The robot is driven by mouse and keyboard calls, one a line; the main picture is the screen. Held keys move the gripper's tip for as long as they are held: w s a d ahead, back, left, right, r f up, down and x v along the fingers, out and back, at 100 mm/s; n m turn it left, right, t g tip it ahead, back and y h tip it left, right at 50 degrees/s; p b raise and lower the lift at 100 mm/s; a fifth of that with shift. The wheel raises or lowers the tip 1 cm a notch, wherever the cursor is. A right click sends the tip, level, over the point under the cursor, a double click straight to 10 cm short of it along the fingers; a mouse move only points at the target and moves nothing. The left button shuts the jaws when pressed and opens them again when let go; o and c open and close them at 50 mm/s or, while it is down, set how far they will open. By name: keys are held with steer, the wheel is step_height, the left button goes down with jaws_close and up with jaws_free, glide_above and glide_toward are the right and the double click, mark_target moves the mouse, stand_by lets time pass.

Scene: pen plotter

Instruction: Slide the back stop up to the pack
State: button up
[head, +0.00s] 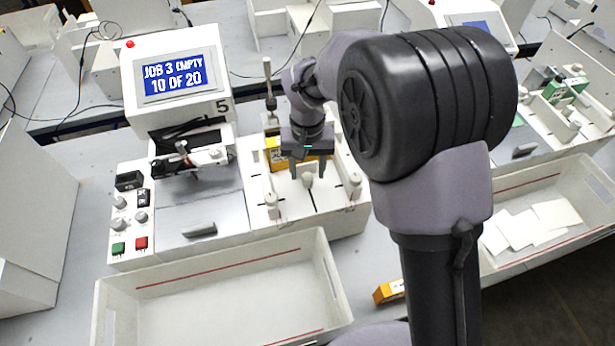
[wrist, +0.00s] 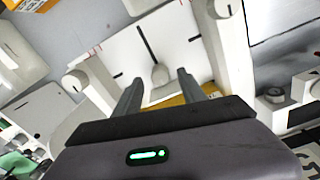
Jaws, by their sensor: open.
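The pack (head: 275,152), a yellow-orange block in the feed tray, is partly hidden behind my gripper. Its edge shows in the wrist view (wrist: 181,99), low behind the fingers. The back stop (head: 308,181) appears to be the white rounded knob on the tray's middle slot, on the near side of the pack. In the wrist view the knob (wrist: 160,74) sits between the fingertips. My gripper (head: 307,176) is open and points down, one finger at each side of the knob. I cannot tell whether the fingers touch it or how wide its gap to the pack is.
White side rails with round knobs (head: 271,199) (head: 354,180) flank the tray (head: 325,202). The plotter with its screen (head: 173,77) reading "JOB 3 EMPTY 10 OF 20" stands left. A white bin (head: 225,290) is in front. An orange box (head: 388,291) lies near my arm.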

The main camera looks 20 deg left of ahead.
step_height(320, 180, down, 2)
steer(key=shift+f, duration=0.1)
jaws_close()
steer(key=shift+w, duration=0.1)
stand_by(1.4)
